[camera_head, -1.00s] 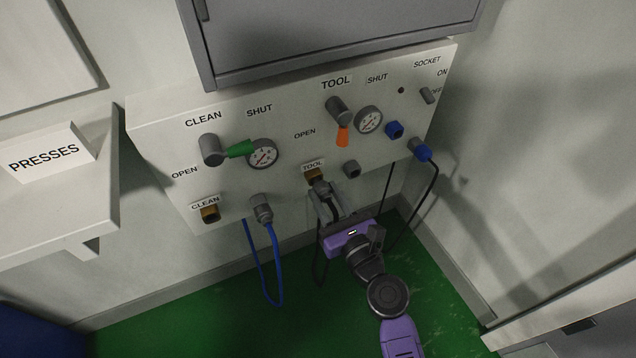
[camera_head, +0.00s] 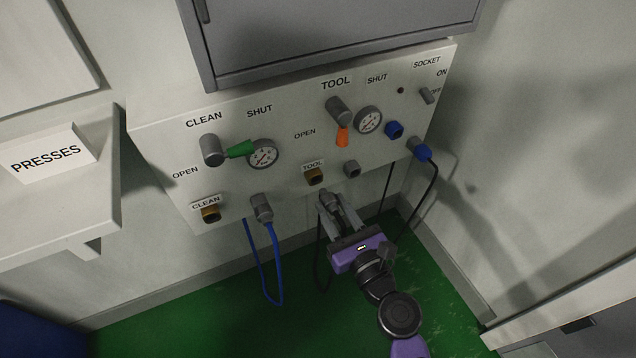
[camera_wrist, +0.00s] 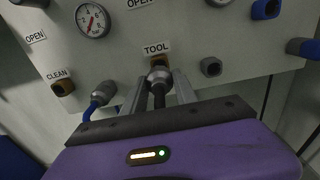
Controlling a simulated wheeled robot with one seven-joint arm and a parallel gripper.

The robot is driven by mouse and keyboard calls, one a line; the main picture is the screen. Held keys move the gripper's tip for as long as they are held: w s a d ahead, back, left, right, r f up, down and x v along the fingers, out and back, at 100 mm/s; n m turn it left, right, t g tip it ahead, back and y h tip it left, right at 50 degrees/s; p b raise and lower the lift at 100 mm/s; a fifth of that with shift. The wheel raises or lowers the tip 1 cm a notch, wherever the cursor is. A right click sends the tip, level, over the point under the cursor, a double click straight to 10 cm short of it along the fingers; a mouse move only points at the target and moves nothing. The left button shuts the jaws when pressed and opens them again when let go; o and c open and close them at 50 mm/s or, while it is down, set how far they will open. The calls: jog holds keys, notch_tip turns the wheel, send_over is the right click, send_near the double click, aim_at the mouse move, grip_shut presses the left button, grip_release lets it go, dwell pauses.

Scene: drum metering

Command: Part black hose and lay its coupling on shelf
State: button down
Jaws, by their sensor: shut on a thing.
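My gripper (camera_head: 330,204) is shut on the grey coupling (camera_wrist: 159,77) of the black hose and holds it in front of the panel. In the head view the coupling is apart from the brass TOOL outlet (camera_head: 314,177), just below and to the right of it. In the wrist view the outlet (camera_wrist: 158,60) shows right behind the coupling. The black hose (camera_head: 319,262) hangs down behind my gripper, partly hidden by it. A pale shelf (camera_head: 95,205) with a PRESSES sign stands at the left; its top looks otherwise clear.
A blue hose (camera_head: 277,285) hangs by its coupling (camera_head: 261,208) from the panel, beside the brass CLEAN outlet (camera_head: 210,214). The orange TOOL lever (camera_head: 342,137) points down. A blue plug (camera_head: 420,150) with a black cable sits at the right. A grey cabinet (camera_head: 330,35) juts out above.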

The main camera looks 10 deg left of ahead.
aim_at(336, 212)
jog(key=shift+s+d, duration=0.2)
jog(key=shift+s, duration=0.1)
dwell(0.4)
jog(key=shift+v, duration=2.05)
